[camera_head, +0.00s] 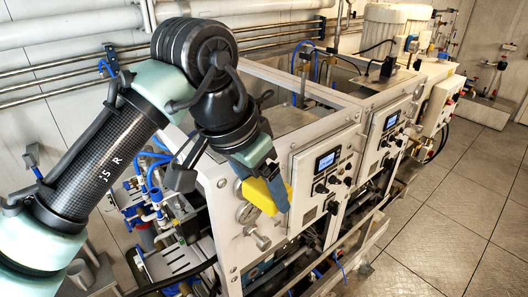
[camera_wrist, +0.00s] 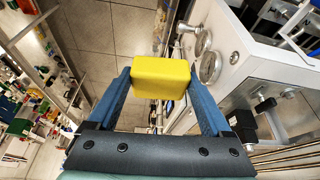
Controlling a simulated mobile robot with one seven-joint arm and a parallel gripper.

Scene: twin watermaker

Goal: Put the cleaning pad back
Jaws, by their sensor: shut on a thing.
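The cleaning pad (camera_wrist: 160,77) is a yellow block held between the two blue fingers of my gripper (camera_wrist: 160,88) in the wrist view. In the head view the yellow pad (camera_head: 260,196) shows at the end of my arm, beside the left end of the machine's front. My gripper (camera_head: 264,190) is shut on the pad and holds it in the air, in front of the white frame. One finger partly covers the pad in the head view. I cannot make out a holder or resting place for the pad.
The white machine frame (camera_head: 220,230) stands close to my gripper, with gauges (camera_wrist: 211,66) and a valve handle on its panel. Control panels with screens (camera_head: 327,161) run along its front. Pipes and hoses crowd the left. The tiled floor (camera_head: 450,230) at right is clear.

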